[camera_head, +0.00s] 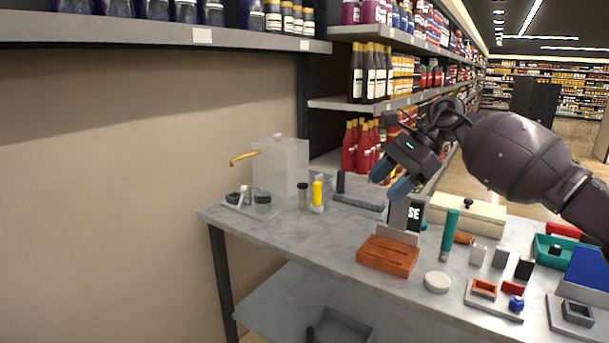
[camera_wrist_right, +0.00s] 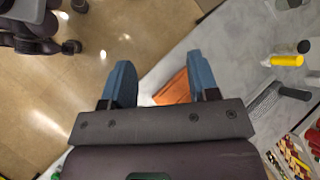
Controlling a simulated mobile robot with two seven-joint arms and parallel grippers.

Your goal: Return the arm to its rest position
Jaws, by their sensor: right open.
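My right arm comes in from the right in the head view. My right gripper (camera_head: 396,181) hangs in the air above the grey table (camera_head: 300,238), in front of the shelves. Its two blue fingers are apart with nothing between them. In the right wrist view the open fingers of the same gripper (camera_wrist_right: 161,82) point over the floor and the table edge. An orange-brown slotted block (camera_head: 388,255) lies on the table below the gripper; part of it shows past the right finger in the wrist view (camera_wrist_right: 174,90). My left gripper is not in view.
A translucent tank (camera_head: 281,163) with a brass tap and a yellow bottle (camera_head: 317,194) stand at the table's back. A green cylinder (camera_head: 449,236), a white disc (camera_head: 437,282) and a beige box (camera_head: 468,213) are at the right. The table's front left is clear.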

